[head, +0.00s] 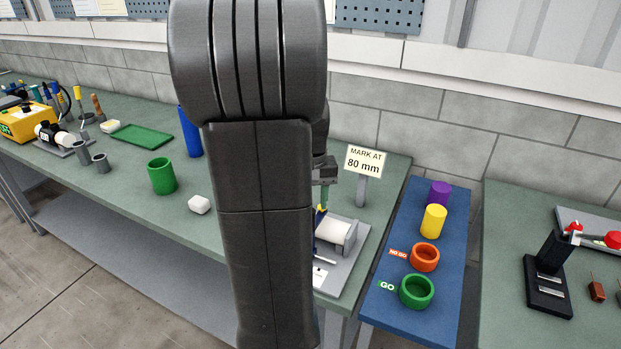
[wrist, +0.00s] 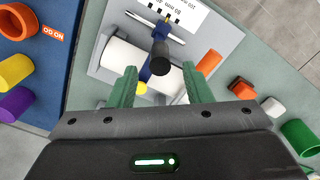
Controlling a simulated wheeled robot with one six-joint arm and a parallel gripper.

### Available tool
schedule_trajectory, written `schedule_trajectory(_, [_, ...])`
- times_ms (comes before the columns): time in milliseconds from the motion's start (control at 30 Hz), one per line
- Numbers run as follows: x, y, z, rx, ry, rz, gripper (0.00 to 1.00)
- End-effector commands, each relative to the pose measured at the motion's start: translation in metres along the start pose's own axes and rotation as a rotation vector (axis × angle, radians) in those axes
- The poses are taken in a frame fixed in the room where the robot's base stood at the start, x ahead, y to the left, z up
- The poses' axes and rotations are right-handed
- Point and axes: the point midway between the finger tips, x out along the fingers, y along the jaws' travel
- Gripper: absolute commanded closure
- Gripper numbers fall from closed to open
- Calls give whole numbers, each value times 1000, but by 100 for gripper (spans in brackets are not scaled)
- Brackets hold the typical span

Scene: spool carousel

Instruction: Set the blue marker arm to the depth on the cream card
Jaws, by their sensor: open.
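The cream card (head: 364,160) reads "MARK AT 80 mm" and stands on a grey post behind the fixture. The grey fixture (head: 352,262) carries a white cylinder (head: 332,232), which also shows in the wrist view (wrist: 118,56). In the wrist view the blue marker arm (wrist: 159,32) crosses the cylinder and bears a dark round knob (wrist: 160,62). A printed scale (wrist: 185,12) lies beside it; its setting is unreadable. My gripper (wrist: 159,72) is open, its green fingers on either side of the knob, apart from it. In the head view my arm hides most of this.
A blue bench (head: 385,305) at the right holds green GO (head: 417,291) and orange NO GO (head: 425,257) rings, plus yellow and purple cylinders. A white block (head: 199,205) and green cup (head: 162,176) stand left of my arm. An orange piece (wrist: 208,62) lies near my right finger.

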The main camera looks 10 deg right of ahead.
Motion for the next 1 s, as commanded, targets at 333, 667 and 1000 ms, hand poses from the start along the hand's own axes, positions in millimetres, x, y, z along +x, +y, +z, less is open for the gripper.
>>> schedule_trajectory(333, [-68,0,-1,0,2,0,55])
schedule_trajectory(667, [-81,0,0,0,-1,0,55])
schedule_trajectory(1000, [-71,0,0,0,-4,0,55])
